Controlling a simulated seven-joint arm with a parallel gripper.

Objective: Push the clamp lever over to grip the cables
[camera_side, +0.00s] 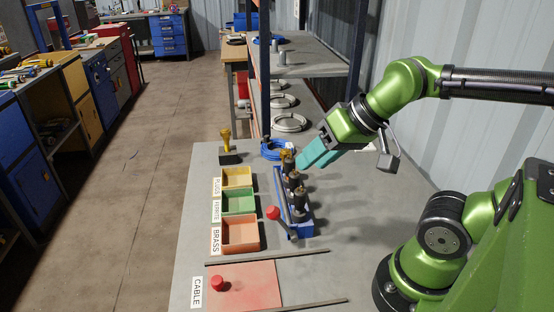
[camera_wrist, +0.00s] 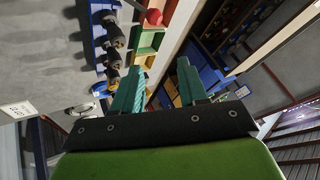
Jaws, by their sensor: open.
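The clamp is a blue fixture (camera_side: 305,229) on the grey bench, with several dark upright cable pieces (camera_side: 298,198) in a row on it. Its lever has a red ball knob (camera_side: 273,212) at the near left end. My gripper (camera_side: 308,162) has teal fingers and hangs near the fixture's far end, away from the knob. In the wrist view the fingers (camera_wrist: 160,72) are apart with nothing between them.
Yellow, green and orange bins (camera_side: 241,249) stand left of the clamp. A red plate (camera_side: 255,290) with another red knob (camera_side: 217,283) lies in front between grey bars. A blue cable coil (camera_side: 271,153) and a yellow-topped stand (camera_side: 228,157) are behind. The bench's right side is clear.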

